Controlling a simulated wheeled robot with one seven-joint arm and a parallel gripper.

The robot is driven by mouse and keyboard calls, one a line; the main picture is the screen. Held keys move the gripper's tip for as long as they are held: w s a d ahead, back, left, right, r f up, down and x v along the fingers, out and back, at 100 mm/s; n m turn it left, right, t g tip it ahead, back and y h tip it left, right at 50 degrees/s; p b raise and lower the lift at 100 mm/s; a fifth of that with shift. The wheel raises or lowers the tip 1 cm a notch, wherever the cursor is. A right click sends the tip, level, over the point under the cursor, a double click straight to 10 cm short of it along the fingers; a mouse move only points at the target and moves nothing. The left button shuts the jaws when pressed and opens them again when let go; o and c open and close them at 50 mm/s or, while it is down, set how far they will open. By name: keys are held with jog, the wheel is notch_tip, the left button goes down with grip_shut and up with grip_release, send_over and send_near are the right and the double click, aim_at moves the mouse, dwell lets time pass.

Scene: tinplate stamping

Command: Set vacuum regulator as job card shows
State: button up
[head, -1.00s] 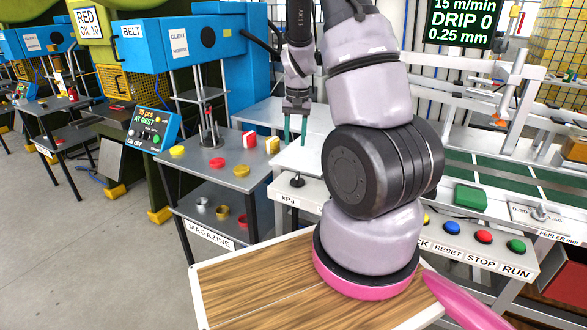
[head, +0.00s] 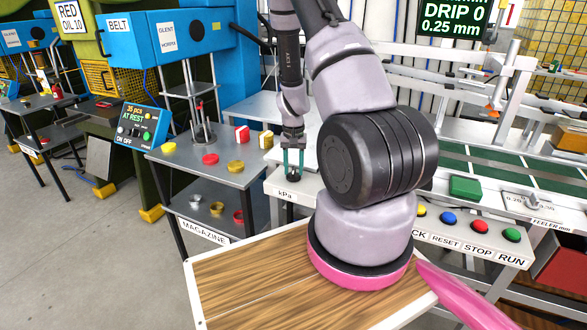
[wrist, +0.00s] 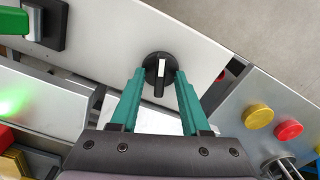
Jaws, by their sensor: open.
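The vacuum regulator is a black rotary knob (wrist: 159,86) with a white pointer line, on a pale panel. In the head view the knob (head: 293,178) sits above a kPa label (head: 285,194). My gripper (wrist: 160,72) is open, with one teal finger on each side of the knob. Whether the fingers touch it I cannot tell. In the head view my gripper (head: 292,168) points down at the knob. In the wrist view the white line points toward the top. No scale marks are legible, and I cannot make out a job card.
A magazine table (head: 185,160) with yellow and red round pieces stands left of the panel. A control strip with coloured buttons (head: 480,226) lies to the right. A green block (head: 465,188) is beyond it. A dark display (head: 452,18) reads DRIP 0, 0.25 mm.

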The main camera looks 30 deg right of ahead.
aim_at(294, 170)
grip_shut()
jog(key=m, duration=0.5)
dwell(0.4)
grip_release()
notch_tip(294, 170, up, 11)
jog(key=shift+f, duration=0.15)
dwell(0.3)
